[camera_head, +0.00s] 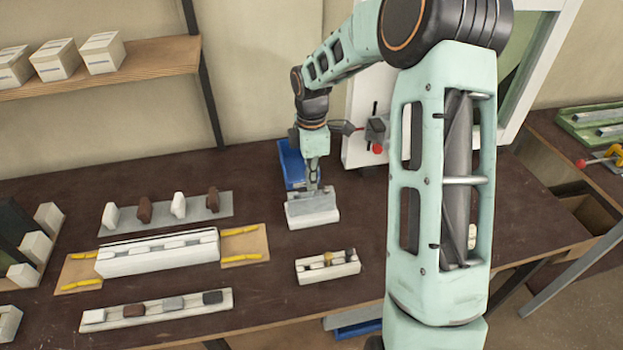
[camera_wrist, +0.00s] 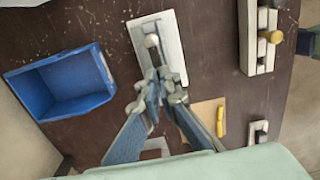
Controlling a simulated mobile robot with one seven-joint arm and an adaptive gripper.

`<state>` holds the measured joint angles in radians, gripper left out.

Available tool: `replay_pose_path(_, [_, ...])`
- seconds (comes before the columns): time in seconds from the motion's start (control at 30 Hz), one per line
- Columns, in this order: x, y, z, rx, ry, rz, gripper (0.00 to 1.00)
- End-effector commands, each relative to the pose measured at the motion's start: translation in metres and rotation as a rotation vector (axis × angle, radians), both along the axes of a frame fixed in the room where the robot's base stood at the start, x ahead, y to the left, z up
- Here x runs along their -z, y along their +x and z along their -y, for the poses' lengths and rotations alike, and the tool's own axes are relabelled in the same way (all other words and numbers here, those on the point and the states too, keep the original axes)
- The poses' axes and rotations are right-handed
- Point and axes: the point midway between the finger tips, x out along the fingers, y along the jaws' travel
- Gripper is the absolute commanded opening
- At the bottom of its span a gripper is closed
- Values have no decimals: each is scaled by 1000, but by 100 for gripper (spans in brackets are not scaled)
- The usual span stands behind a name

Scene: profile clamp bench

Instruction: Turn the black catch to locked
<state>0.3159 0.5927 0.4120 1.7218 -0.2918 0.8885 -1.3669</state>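My gripper (camera_head: 314,186) points down over a white block with a grey top plate (camera_head: 312,214). In the wrist view the fingertips (camera_wrist: 163,82) are close together over that block (camera_wrist: 172,32). A round grey knob on a short stem (camera_wrist: 152,41) stands on the plate, just past the fingertips. I cannot tell whether the fingers touch the stem or are fully shut. A dark fitting with a red knob (camera_head: 375,130) is on a white upright panel behind, apart from my gripper. I cannot make out for certain which part is the black catch.
A blue bin (camera_head: 290,160) stands behind the block, and shows in the wrist view (camera_wrist: 62,86). A small white holder with a yellow knob (camera_head: 328,268) lies to the front right. White profile fixtures (camera_head: 160,257) and strips of pieces fill the left. My arm hides part of the right.

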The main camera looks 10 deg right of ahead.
Motion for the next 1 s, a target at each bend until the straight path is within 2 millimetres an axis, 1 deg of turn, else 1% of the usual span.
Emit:
replay_pose_path(0.13, [-1,1,-1,-2,0,4,0])
replay_pose_path(0.3, [-1,1,-1,-1,0,3,19])
replay_pose_path(0.33, [-1,1,-1,-1,0,3,20])
replay_pose_path(0.57, [-1,0,0,0,0,1,20])
replay_pose_path(0.67, [-5,1,0,0,-1,3,20])
replay_pose_path(0.77, [-17,2,0,1,-1,5,20])
replay_pose_path(1.0, [-68,2,0,0,-1,7,20])
